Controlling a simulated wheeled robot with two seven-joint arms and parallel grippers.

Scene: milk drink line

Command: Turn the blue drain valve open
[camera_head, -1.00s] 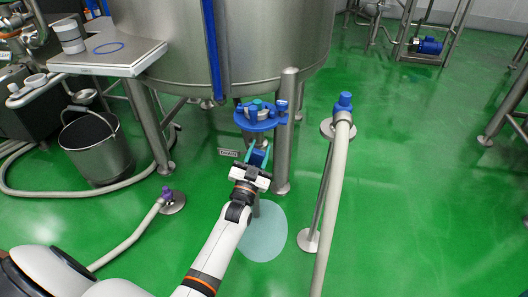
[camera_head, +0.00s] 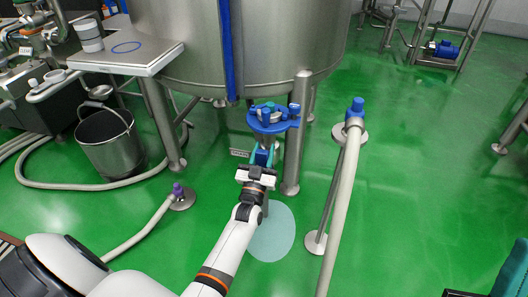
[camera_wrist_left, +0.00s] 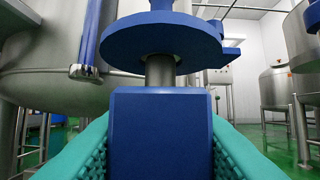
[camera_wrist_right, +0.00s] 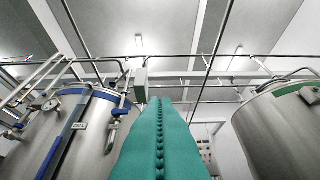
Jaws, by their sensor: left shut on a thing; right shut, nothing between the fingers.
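The blue drain valve hangs under the big steel tank (camera_head: 190,50). Its round blue flange (camera_head: 273,119) shows in the head view, with the "DRAIN" label (camera_head: 239,153) beside it. In the left wrist view the blue valve handle (camera_wrist_left: 160,130) fills the middle, below the blue flange (camera_wrist_left: 160,38) and a short steel stem (camera_wrist_left: 160,70). My left gripper (camera_head: 263,157) is shut on this handle, one teal finger on each side of it. In the right wrist view my right gripper (camera_wrist_right: 160,135) is shut and empty, its teal fingers together and pointing upward.
A pale puddle (camera_head: 272,235) lies on the green floor below the valve. A hose on a stand with a blue cap (camera_head: 356,106) rises to the right. A steel bucket (camera_head: 110,143), a hose end with a purple cap (camera_head: 178,190) and a side shelf (camera_head: 125,58) are at left.

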